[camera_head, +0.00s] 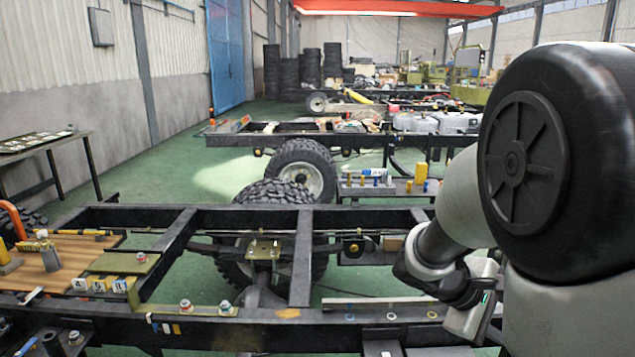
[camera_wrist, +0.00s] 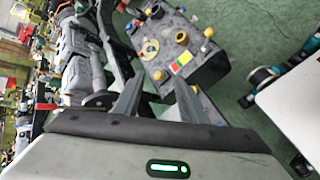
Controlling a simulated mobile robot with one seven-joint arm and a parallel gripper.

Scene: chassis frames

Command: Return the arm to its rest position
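My arm (camera_head: 455,215) is at the right of the head view, with a large black joint cover close to the camera. It bends down toward my gripper, whose pale housing (camera_head: 472,312) shows near the lower right, over the front rail of the black chassis frame (camera_head: 300,255). The fingers cannot be made out there. In the wrist view, my gripper (camera_wrist: 160,85) has two grey fingers standing apart with nothing held between them. A dark box-like part (camera_wrist: 190,50) with coloured caps lies beyond the fingertips.
At the left, a wooden board (camera_head: 60,262) and several numbered blocks (camera_head: 103,284) lie on the frame. Bolts (camera_head: 226,308) stand on the front rail. Tyres (camera_head: 300,165) and a second chassis (camera_head: 290,137) are behind. Green floor (camera_head: 150,165) is open at the left.

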